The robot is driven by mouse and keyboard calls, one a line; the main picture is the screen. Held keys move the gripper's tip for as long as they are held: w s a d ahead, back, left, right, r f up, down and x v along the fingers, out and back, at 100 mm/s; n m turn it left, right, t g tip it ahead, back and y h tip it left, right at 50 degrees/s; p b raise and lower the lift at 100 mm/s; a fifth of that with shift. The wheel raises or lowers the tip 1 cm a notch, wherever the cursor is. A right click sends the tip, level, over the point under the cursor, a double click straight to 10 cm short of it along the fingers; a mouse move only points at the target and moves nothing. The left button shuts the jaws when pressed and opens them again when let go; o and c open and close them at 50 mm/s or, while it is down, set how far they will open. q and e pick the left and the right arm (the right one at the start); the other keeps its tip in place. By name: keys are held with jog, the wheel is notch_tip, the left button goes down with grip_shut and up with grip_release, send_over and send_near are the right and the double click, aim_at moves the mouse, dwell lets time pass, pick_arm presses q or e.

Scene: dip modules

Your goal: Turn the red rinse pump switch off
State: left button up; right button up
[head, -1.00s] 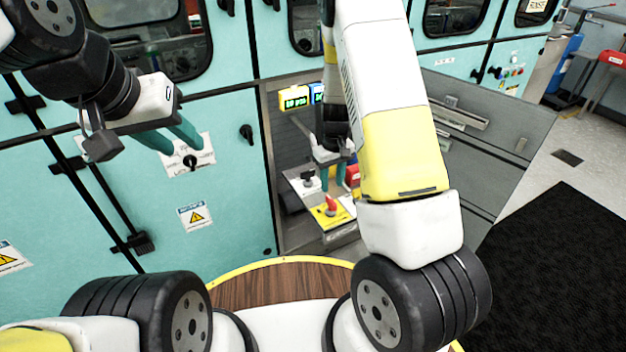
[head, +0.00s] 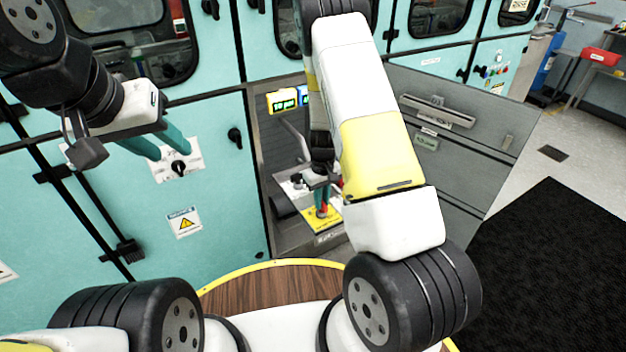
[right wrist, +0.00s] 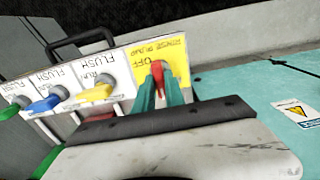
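The red rinse pump switch (right wrist: 158,76) sits on a yellow plate (right wrist: 178,60) lettered "RINSE PUMP" and "OFF" in the right wrist view. In the head view the yellow plate (head: 309,217) is low inside the open cabinet bay. My right gripper (right wrist: 160,84) has its green fingers on either side of the red handle, close against it, and looks shut on it. It also shows in the head view (head: 321,212), where the fingers largely hide the switch. My left gripper (head: 171,151) is open and empty in front of a teal cabinet door.
Yellow (right wrist: 87,95), blue (right wrist: 45,104) and green (right wrist: 12,110) handles on white "FLUSH" plates line up beside the red switch. An open grey door (head: 455,140) stands to the right of my right arm.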

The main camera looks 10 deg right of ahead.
jog(key=shift+m, duration=0.3)
grip_shut()
jog(key=m, duration=0.3)
jog(key=shift+m, duration=0.4)
jog(key=m, duration=0.9)
jog(key=shift+m, duration=2.2)
jog(key=o, duration=0.7)
grip_release()
jog(key=shift+o, duration=0.2)
